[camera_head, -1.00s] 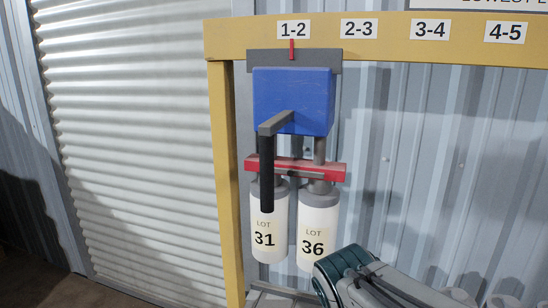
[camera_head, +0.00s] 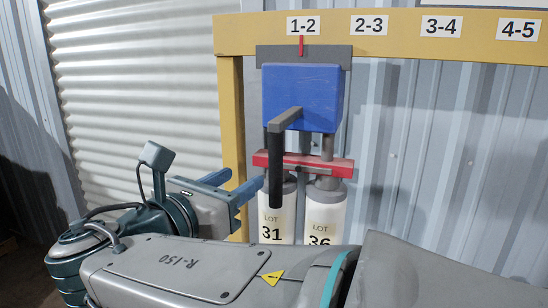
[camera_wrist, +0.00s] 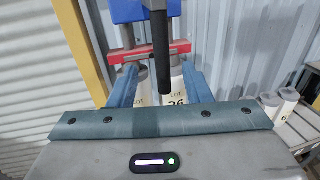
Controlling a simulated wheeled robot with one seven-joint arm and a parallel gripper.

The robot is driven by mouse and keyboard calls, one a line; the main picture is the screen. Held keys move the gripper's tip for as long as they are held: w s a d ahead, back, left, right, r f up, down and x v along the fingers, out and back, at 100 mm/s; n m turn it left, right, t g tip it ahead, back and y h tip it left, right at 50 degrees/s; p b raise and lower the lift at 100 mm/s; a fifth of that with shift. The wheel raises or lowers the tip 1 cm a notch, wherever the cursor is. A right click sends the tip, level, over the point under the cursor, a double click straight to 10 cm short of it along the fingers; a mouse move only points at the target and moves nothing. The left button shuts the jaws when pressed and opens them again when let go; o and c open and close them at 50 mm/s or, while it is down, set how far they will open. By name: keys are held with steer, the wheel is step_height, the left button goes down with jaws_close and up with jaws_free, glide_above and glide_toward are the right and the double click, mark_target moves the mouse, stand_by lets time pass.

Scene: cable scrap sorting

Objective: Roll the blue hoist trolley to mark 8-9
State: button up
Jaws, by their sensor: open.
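The blue hoist trolley (camera_head: 302,97) hangs from the yellow beam, its red pointer (camera_head: 302,46) at the 1-2 label (camera_head: 303,26). A grey arm with a dark hanging handle (camera_head: 276,165) sticks out from its front. My gripper (camera_head: 246,178) is open, left of the handle in the head view, with blue fingers pointing toward it. In the wrist view the handle (camera_wrist: 161,50) appears between the two fingers (camera_wrist: 160,80). I cannot tell whether it is fully between them in depth. The 8-9 mark is not in view.
Below the trolley, a red clamp bar (camera_head: 330,167) holds two white cylinders, lot 31 (camera_head: 271,218) and lot 36 (camera_head: 325,212). The yellow beam (camera_head: 390,46) runs right with labels up to 4-5. More white cylinders (camera_wrist: 286,103) stand at right in the wrist view.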

mark_target(272, 161)
steer(key=p+x, duration=0.1)
steer(key=x, duration=1.1)
steer(key=shift+w+d, duration=0.1)
steer(key=shift+d, duration=0.05)
jaws_close()
